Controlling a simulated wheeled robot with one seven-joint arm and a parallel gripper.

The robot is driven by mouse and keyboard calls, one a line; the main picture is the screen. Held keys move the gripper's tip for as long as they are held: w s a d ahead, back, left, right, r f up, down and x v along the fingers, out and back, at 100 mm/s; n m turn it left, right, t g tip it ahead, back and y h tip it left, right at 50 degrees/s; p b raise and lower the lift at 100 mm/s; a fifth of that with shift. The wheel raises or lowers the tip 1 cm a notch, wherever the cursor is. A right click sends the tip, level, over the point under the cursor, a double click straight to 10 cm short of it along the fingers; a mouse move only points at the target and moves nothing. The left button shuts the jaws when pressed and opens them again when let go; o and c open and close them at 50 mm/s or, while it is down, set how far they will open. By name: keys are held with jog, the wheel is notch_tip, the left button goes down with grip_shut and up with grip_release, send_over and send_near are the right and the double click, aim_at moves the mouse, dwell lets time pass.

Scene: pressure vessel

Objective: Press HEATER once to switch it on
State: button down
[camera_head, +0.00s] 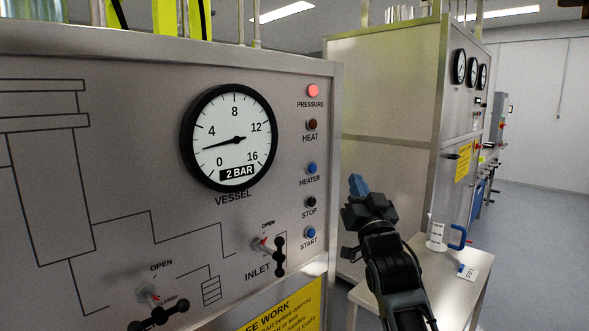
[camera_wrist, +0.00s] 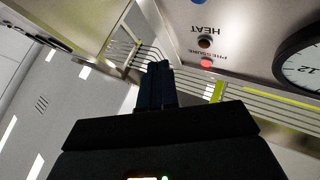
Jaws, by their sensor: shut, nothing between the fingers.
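The blue HEATER button (camera_head: 312,168) is on the right side of the grey vessel panel, below the dark red HEAT lamp (camera_head: 312,125) and above the black STOP button (camera_head: 312,201). My gripper (camera_head: 357,184) is shut and empty, to the right of the panel's edge and apart from the button. In the wrist view my shut fingers (camera_wrist: 155,85) point up the picture, with the panel upside down beyond them. A blue button edge (camera_wrist: 199,2) shows at the top there, above the HEAT lamp (camera_wrist: 204,43), which looks unlit.
The PRESSURE lamp (camera_head: 313,91) glows red. The vessel gauge (camera_head: 229,138) reads about 2 bar. A blue START button (camera_head: 310,233) and the INLET valve (camera_head: 270,251) are lower on the panel. A small table (camera_head: 420,285) with a white jug (camera_head: 437,236) stands at right.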

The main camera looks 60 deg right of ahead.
aim_at(313, 169)
jog(key=shift+w+d+r, duration=0.1)
jog(key=shift+d+r, duration=0.05)
jog(key=shift+r, duration=0.25)
jog(key=w+d+b, duration=0.2)
jog(key=w+b, duration=0.5)
jog(key=w, duration=0.1)
jog(key=shift+w, duration=0.3)
jog(key=shift+w+b, duration=0.15)
jog(key=shift+b, duration=0.2)
dwell(1.7)
jog(key=shift+w, duration=0.25)
